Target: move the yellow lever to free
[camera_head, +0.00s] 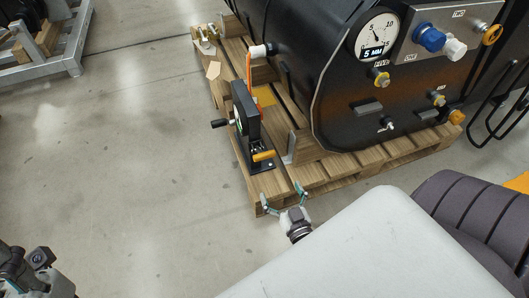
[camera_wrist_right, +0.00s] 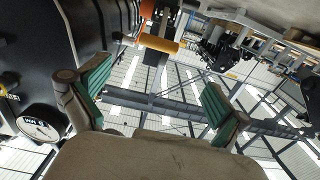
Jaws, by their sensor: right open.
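The yellow lever (camera_head: 264,155) is a short handle low on the front of a dark upright device on the wooden pallet. In the right wrist view a yellow-orange handle (camera_wrist_right: 158,43) shows ahead, beyond the fingertips. My right gripper (camera_head: 283,196) is open and empty, its teal-padded fingers spread at the pallet's front edge, apart from the lever and nearer the camera. It also shows in the right wrist view (camera_wrist_right: 153,84), with nothing between the fingers. Parts of my left arm show at the lower left of the head view; its fingers cannot be made out.
The device (camera_head: 245,112) also carries a black side handle (camera_head: 219,123) and an orange hose (camera_head: 249,66). A large black tank (camera_head: 335,125) with a gauge (camera_head: 376,39) and couplers stands on the pallet (camera_head: 357,170). The floor left of the pallet is clear.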

